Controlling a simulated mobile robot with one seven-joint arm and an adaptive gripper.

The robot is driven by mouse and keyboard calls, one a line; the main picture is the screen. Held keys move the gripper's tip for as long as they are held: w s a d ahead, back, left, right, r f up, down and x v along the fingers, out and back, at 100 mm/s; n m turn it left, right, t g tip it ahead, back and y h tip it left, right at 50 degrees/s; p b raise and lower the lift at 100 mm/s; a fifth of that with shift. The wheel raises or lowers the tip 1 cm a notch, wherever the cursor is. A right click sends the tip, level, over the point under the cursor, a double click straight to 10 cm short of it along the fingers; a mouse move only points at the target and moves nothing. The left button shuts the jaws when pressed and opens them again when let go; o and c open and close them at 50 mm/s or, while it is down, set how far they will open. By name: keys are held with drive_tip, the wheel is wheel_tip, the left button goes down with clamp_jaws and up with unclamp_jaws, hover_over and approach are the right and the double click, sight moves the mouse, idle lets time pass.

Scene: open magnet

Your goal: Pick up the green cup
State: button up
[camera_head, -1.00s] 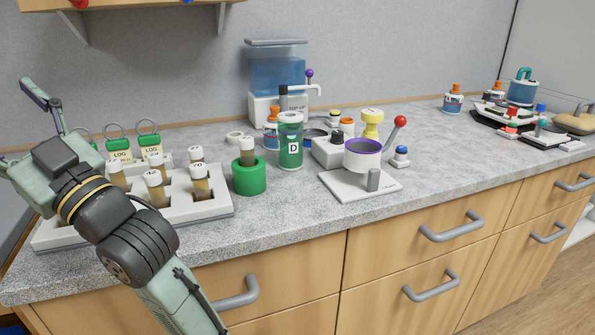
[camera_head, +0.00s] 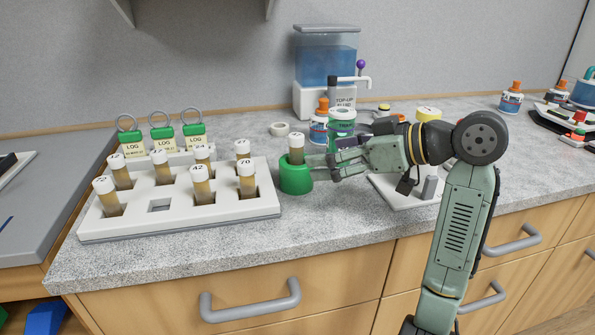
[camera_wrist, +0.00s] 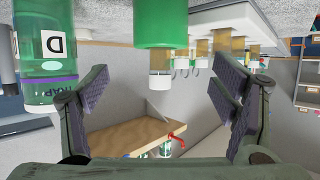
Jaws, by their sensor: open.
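The green cup (camera_head: 296,180) stands on the counter just right of the white vial rack, with a white-capped brown vial (camera_head: 296,150) upright in it. My gripper (camera_head: 328,167) is open and reaches in from the right, its fingertips close beside the cup. In the wrist view, which looks upside down, the cup (camera_wrist: 160,25) is at the top centre, with its vial (camera_wrist: 160,70) pointing down. The cup lies ahead of the gap between my two spread fingers (camera_wrist: 160,90). Nothing is held. I cannot tell whether a finger touches the cup.
The white rack (camera_head: 180,222) holds several capped vials and has an empty slot. A clear green container (camera_head: 342,118) stands behind my gripper; it shows at left in the wrist view (camera_wrist: 42,50). A white stand (camera_head: 385,186) is partly hidden by my arm. The counter in front is clear.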

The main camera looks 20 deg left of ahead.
sight(303, 160)
drive_tip(key=p+x, duration=0.1)
drive_tip(key=x, duration=0.7)
drive_tip(key=shift+a+f+p, duration=0.2)
drive_tip(key=shift+f+p, duration=0.15)
drive_tip(key=shift+p, duration=0.05)
drive_tip(key=shift+c, duration=0.2)
drive_tip(key=c, duration=1.4)
